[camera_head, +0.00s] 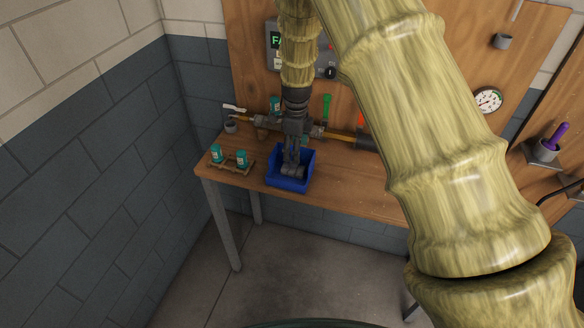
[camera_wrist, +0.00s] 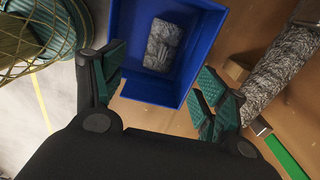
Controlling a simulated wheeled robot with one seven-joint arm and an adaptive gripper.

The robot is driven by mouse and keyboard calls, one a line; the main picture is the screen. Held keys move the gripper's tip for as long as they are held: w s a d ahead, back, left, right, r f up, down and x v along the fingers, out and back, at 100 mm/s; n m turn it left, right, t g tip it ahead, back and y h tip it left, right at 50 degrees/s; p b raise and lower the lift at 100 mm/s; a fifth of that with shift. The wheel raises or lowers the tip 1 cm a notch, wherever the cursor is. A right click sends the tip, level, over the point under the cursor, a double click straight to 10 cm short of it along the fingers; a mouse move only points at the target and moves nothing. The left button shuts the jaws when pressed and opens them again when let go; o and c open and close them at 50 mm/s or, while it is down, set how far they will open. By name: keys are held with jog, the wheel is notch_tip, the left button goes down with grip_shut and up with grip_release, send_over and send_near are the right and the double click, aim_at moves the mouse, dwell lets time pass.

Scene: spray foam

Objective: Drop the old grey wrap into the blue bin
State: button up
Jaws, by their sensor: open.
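The blue bin (camera_head: 273,180) stands on the wooden workbench in the head view. In the wrist view, the bin (camera_wrist: 208,22) lies beyond my fingers, open side toward the camera. A grey, crinkled wrap piece (camera_wrist: 163,45) lies inside it. My gripper (camera_wrist: 160,90) is open, its two green-padded fingers spread apart with nothing between them. In the head view, my gripper (camera_head: 291,160) points down over the bin; its fingers partly hide the bin's inside.
Two teal cans (camera_head: 216,153) (camera_head: 241,159) stand in a wooden holder left of the bin. A pipe (camera_head: 340,135) runs behind the bin. A grey textured length (camera_wrist: 280,75) and a green strip (camera_wrist: 286,157) show at right in the wrist view. Bench right of the bin is clear.

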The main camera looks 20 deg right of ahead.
notch_tip(320, 180, up, 12)
dwell(0.6)
jog(key=shift+s+d, duration=0.15)
